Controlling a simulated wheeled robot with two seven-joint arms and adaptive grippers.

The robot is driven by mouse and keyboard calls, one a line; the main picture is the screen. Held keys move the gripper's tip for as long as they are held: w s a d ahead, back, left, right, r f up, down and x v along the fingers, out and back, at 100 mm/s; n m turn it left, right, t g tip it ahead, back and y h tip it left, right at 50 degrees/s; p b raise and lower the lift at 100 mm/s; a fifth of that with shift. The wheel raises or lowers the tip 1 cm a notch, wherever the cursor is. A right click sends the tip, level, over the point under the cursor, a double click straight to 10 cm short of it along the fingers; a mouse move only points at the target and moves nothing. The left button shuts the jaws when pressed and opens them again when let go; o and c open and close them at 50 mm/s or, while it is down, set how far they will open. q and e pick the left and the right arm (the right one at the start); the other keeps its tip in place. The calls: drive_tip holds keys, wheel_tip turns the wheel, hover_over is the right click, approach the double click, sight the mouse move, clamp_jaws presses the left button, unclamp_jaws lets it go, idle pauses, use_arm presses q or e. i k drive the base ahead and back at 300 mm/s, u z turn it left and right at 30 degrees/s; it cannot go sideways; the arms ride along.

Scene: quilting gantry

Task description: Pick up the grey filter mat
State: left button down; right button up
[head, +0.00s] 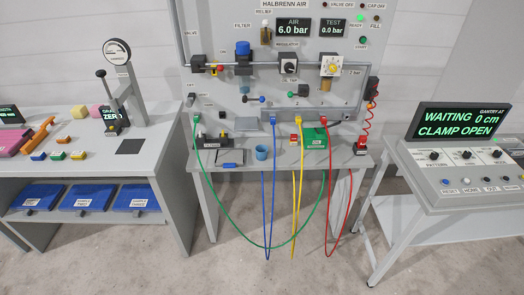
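No thing in the head view carries a readable filter mat label. A flat dark grey square (131,147) lies on the left table near its front right corner; I cannot tell if it is the grey filter mat. Neither of my grippers is in view, and nothing is seen touching these pieces.
Coloured hoses (265,200) hang before the middle bench. A control desk (465,200) stands right. Floor between is clear.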

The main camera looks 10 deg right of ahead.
sight(228, 158)
drive_tip(key=i, duration=1.35)
drive_tip(key=u, duration=0.75)
